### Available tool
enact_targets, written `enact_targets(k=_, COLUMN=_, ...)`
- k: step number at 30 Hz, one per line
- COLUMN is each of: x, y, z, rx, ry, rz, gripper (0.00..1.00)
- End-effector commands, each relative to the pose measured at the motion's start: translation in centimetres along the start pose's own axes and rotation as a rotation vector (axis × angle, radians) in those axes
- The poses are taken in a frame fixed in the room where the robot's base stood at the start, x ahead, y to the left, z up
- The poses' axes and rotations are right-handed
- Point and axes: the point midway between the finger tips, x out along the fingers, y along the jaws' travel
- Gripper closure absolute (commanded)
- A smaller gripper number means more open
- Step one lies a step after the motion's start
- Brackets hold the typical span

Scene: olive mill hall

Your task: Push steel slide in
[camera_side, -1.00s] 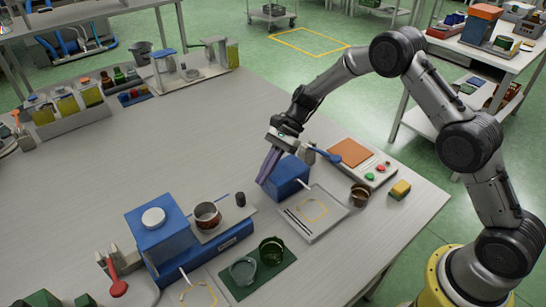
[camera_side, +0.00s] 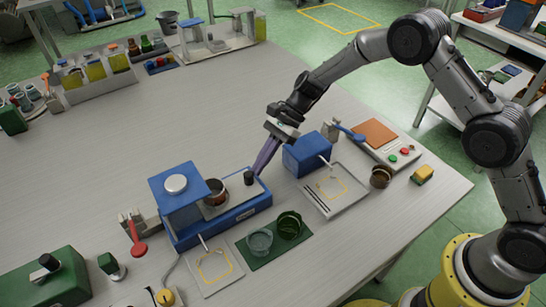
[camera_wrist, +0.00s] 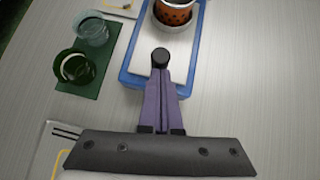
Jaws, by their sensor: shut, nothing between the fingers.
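The steel slide (camera_side: 222,207) lies out of the blue machine (camera_side: 172,205), along its low blue base. A metal cup with dark orange contents (camera_side: 215,192) stands on it, and a black knob (camera_side: 249,177) rises at its outer end. The wrist view shows the slide plate (camera_wrist: 178,70), the cup (camera_wrist: 173,13) and the knob (camera_wrist: 160,57). My gripper (camera_side: 258,172) is shut and empty, its purple fingers pointing down at the outer side of the knob. In the wrist view the fingertips (camera_wrist: 161,72) are right by the knob; I cannot tell whether they touch.
A green mat (camera_side: 263,256) with a clear glass (camera_side: 260,242) and a green glass (camera_side: 289,225) lies in front of the machine. A blue block (camera_side: 305,156) and a marked plate (camera_side: 335,191) are right of my gripper.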

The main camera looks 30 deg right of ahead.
Motion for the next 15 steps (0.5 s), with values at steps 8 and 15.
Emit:
enact_targets(k=8, x=4.8, y=-1.0, z=4.8, rx=-0.003, ry=-0.002, rz=0.003, gripper=1.00)
enact_targets(k=15, x=5.6, y=-1.2, z=5.7, rx=0.000, ry=-0.003, rz=0.001, gripper=1.00)
